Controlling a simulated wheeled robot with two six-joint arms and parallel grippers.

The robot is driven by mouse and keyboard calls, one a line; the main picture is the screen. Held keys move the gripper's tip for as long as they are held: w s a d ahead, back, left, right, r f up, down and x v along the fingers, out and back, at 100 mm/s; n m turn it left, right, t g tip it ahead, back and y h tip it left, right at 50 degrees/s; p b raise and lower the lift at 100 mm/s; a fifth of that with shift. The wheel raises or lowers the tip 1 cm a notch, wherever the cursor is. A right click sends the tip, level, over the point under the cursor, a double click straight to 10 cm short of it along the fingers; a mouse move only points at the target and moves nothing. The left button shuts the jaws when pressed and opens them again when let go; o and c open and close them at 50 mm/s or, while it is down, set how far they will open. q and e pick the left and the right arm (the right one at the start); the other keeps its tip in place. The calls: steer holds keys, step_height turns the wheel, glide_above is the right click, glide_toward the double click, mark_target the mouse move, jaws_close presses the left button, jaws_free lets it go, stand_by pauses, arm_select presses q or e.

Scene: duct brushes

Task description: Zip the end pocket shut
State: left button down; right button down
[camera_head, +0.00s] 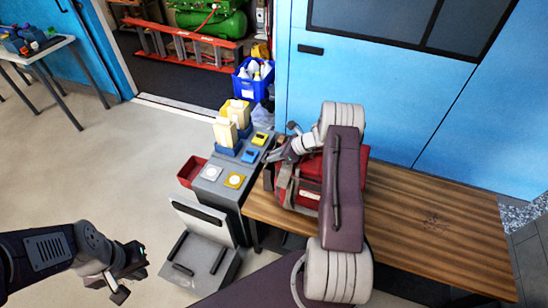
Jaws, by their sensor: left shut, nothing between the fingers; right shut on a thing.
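A red bag (310,187) with grey straps and trim lies on the wooden bench, partly hidden under my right arm. My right gripper (273,153) is at the bag's upper left end and is shut on what seems to be the end pocket's zip pull. The pull and the zip line are too small and too covered to make out. My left gripper (128,280) is shut and empty, low at the left over the floor, well apart from the bag.
The wooden bench (430,225) is bare to the right of the bag. A grey cart (222,190) with yellow and blue items stands against its left end. A red bin (191,171) and a blue crate (253,88) are nearby. A blue wall (400,100) stands behind the bench.

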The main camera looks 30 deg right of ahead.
steer(key=shift+w+d, duration=0.2)
steer(key=c, duration=1.4)
jaws_free()
steer(key=shift+s, duration=0.1)
steer(key=b+v, duration=0.1)
steer(key=v, duration=0.8)
